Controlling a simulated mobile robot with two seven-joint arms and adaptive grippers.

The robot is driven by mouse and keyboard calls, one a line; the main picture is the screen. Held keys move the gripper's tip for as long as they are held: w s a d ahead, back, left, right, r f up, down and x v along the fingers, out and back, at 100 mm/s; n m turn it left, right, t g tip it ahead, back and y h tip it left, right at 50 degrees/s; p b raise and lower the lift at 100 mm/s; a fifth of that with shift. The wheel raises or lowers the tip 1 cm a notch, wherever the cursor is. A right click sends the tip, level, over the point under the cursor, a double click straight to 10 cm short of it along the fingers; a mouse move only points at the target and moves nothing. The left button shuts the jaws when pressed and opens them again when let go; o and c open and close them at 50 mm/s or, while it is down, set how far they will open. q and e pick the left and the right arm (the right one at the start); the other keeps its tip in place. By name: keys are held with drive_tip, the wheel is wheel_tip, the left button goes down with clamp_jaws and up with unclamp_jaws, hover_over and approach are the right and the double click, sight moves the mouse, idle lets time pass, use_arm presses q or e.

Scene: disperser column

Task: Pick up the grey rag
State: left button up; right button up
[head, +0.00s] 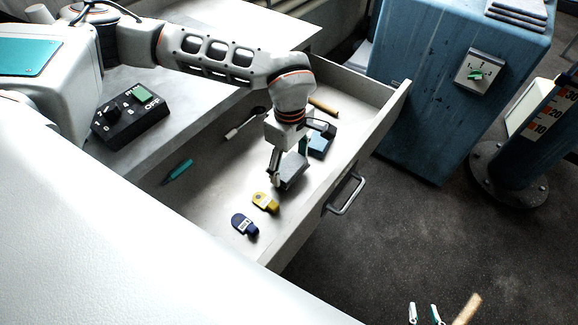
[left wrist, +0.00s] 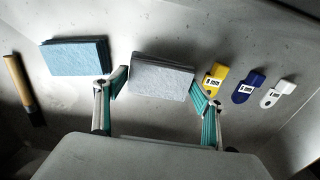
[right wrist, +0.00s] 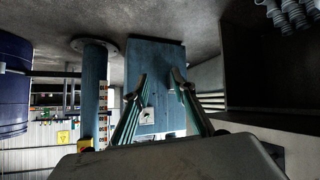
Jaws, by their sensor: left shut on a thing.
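The grey rag (head: 294,172) is a folded stack in the open drawer (head: 210,205). It also shows in the left wrist view (left wrist: 161,77). My left gripper (head: 284,180) reaches down into the drawer from above, with its teal fingers at the two ends of the grey rag, shut on it. In the left wrist view the fingertips (left wrist: 158,80) press at its left and right edges. I cannot tell whether the rag is clear of the drawer floor. My right gripper (head: 425,312) is empty and open over the floor, and its spread fingers show in the right wrist view (right wrist: 160,82).
A folded blue rag (head: 320,144) lies beside the grey one. A yellow tag (head: 264,201), a dark blue tag (head: 244,224), a white tag (left wrist: 277,93) and a teal tool (head: 178,171) are in the drawer. A blue cabinet (head: 440,90) stands beyond the drawer front with its handle (head: 347,196).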

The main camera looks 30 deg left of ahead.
sight(289, 166)
use_arm(q)
wheel_tip(289, 166, up, 18)
drive_tip(key=p, duration=0.2)
